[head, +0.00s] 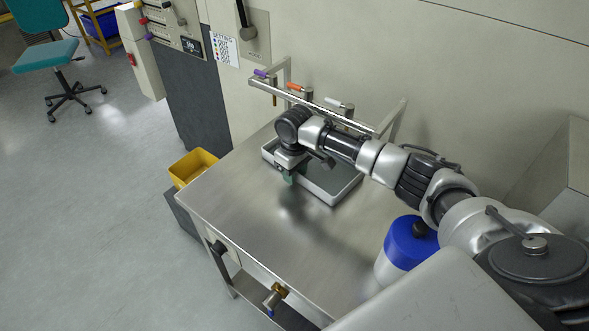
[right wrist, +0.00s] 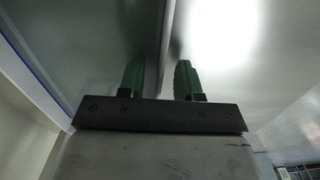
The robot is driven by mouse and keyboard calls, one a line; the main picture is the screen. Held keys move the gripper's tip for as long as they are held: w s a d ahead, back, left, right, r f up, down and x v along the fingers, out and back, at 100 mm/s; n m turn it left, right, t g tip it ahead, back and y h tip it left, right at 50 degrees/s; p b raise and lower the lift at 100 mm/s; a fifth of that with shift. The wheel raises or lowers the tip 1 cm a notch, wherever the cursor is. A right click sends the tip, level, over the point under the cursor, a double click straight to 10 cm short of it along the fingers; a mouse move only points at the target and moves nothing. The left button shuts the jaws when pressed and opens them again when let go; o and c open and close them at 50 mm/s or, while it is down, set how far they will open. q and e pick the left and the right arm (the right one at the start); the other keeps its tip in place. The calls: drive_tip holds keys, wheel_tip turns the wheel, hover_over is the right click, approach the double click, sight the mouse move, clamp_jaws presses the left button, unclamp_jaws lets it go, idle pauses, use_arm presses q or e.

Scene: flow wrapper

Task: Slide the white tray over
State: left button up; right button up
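The white tray (head: 345,192) with a dark grey floor lies on the steel table, below the wall rail; my right arm hides part of it. My right gripper (head: 288,179) points down at the tray's near-left side. In the right wrist view, its two green fingers (right wrist: 160,80) stand apart. The tray's thin wall (right wrist: 168,45) runs up the picture in line with the gap between them, with space visible on both sides. Whether the fingertips reach below the rim is hard to tell. My left gripper is not in view.
The steel table (head: 240,215) is bare left of and in front of the tray. A blue-and-white container (head: 405,248) stands at the right. A rail (head: 315,108) with coloured-handled tools is on the wall behind. A yellow bin (head: 193,167) sits beyond the table's left edge.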

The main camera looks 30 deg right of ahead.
drive_tip(key=shift+c, duration=0.5)
clamp_jaws()
idle(0.8)
